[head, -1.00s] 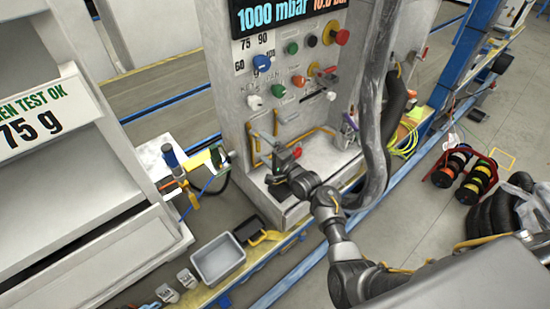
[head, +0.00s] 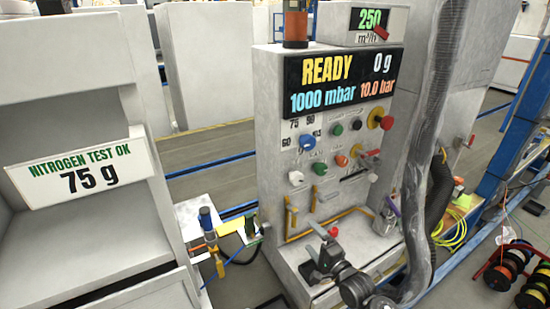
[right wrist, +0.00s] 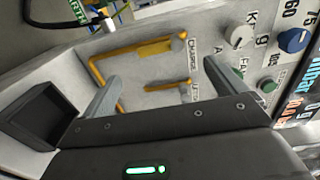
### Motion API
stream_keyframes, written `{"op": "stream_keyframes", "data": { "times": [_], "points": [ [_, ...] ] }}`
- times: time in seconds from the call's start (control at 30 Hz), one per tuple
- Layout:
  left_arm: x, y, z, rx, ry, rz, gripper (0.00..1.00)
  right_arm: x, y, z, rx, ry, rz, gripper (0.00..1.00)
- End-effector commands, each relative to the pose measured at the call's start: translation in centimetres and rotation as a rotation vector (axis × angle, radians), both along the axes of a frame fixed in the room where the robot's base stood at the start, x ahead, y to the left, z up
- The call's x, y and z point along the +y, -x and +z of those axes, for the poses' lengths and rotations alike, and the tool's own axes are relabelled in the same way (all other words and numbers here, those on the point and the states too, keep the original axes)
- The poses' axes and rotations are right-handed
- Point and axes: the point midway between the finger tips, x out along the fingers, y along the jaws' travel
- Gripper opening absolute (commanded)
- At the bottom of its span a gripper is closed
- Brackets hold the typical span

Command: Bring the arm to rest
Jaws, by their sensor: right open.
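My right gripper (head: 322,244) is in front of the lower part of the grey charging station (head: 272,150), above its ledge. In the right wrist view its two grey fingers (right wrist: 155,88) stand wide apart with nothing between them. Beyond them are yellow handles or hoses (right wrist: 140,52) on the station's panel, apart from the fingers as far as I can tell. My right arm (head: 355,287) comes up from the bottom of the head view. My left gripper is not in the head view.
The station's display (head: 340,82) reads READY, 0 g, 1000 mbar and 10.0 bar. Coloured knobs (head: 308,142) sit below it. A thick grey hose (head: 432,150) hangs to the right of my arm. A white cabinet (head: 75,240) stands left. Cable reels (head: 510,268) lie on the floor at right.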

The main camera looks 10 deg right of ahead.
Motion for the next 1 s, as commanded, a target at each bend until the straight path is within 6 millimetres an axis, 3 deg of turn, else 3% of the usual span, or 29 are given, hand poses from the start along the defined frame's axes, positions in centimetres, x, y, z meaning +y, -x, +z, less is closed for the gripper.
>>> {"op": "stream_keyframes", "data": {
  "times": [0.17,0.27,0.33,0.5,0.7,1.0],
  "points": [
    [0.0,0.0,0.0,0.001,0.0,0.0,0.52,-1.1,3.0,-2.8,0.078,0.275,-0.018,0.96],
    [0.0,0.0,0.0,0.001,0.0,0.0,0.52,-2.5,7.6,-5.4,0.182,0.61,0.001,0.96],
    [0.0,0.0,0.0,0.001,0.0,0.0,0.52,-3.5,11.8,-7.0,0.269,0.856,0.056,0.96],
    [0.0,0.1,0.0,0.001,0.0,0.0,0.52,-4.7,20.5,-8.2,0.424,1.229,0.252,0.96],
    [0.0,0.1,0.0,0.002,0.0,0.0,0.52,-5.0,27.8,-7.8,0.517,1.43,0.478,0.96],
    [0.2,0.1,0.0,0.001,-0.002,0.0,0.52,-4.7,35.9,-6.5,0.577,1.548,0.774,0.96]
  ]
}}
